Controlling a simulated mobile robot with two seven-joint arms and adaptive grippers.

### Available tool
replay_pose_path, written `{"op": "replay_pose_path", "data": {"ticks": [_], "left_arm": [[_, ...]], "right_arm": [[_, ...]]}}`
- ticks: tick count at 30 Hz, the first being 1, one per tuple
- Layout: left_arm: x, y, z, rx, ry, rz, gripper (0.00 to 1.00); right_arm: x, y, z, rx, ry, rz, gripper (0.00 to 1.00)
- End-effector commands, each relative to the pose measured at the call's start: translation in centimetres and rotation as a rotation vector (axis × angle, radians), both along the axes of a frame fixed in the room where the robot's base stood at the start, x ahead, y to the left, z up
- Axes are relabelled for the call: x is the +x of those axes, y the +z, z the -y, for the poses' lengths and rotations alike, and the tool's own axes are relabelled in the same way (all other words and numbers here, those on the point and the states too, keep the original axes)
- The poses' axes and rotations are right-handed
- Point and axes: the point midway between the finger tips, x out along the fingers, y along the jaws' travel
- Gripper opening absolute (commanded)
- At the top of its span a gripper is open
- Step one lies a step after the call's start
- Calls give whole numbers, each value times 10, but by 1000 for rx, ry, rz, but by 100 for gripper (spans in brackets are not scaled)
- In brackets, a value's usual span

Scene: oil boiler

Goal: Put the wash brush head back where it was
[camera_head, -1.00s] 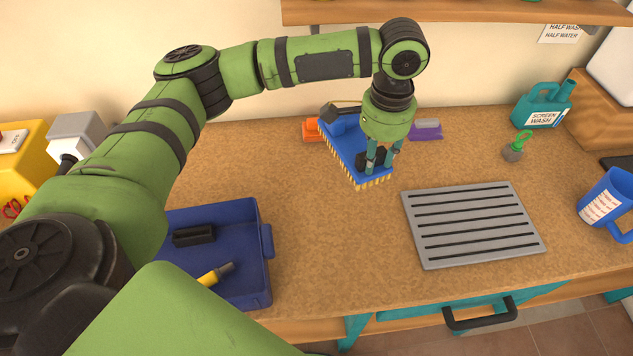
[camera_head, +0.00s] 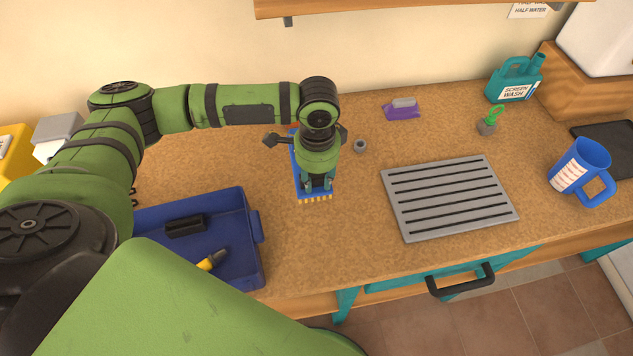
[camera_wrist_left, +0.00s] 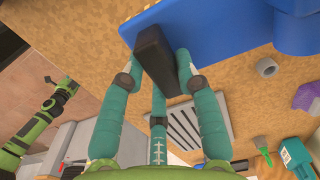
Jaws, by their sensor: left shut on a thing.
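The wash brush head (camera_head: 299,178) is a blue block with yellow bristles along its near lower edge. My left gripper (camera_head: 316,184) is over it from above, its teal fingers shut on it. In the left wrist view the blue block (camera_wrist_left: 225,35) fills the top, and a black piece (camera_wrist_left: 156,62) on it sits between the fingers. My arm hides much of the brush head; I cannot tell whether the bristles touch the worktop. My right gripper (camera_wrist_left: 48,80) shows small at the left of the wrist view, its fingers too small to judge.
A blue tray (camera_head: 253,258) with a black block and a yellow-handled tool lies left. A grey slotted plate (camera_head: 448,199) lies right. A small grey ring (camera_head: 360,146), purple scraper (camera_head: 402,109), teal screen wash jug (camera_head: 515,82) and blue mug (camera_head: 578,168) stand around. The shelf (camera_head: 420,8) is overhead.

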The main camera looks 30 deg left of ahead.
Motion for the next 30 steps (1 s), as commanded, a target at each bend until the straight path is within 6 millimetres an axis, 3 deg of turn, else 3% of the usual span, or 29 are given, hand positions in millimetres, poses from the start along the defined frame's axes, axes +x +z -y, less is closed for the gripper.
{"op": "replay_pose_path", "data": {"ticks": [9,21,22,23,30], "left_arm": [[0,-37,-1,1,0,-1,6],[0,-44,0,1,1,-1,6],[0,-44,-1,1,1,-1,44],[0,-43,-1,1,1,-1,56],[0,-43,-1,1,1,-1,56]], "right_arm": [[0,12,-2,3,0,-1,60],[0,12,3,-4,1,-1,60],[0,12,3,-4,1,-1,60],[0,12,4,-5,1,-1,60],[0,12,4,-5,0,-1,60]]}}
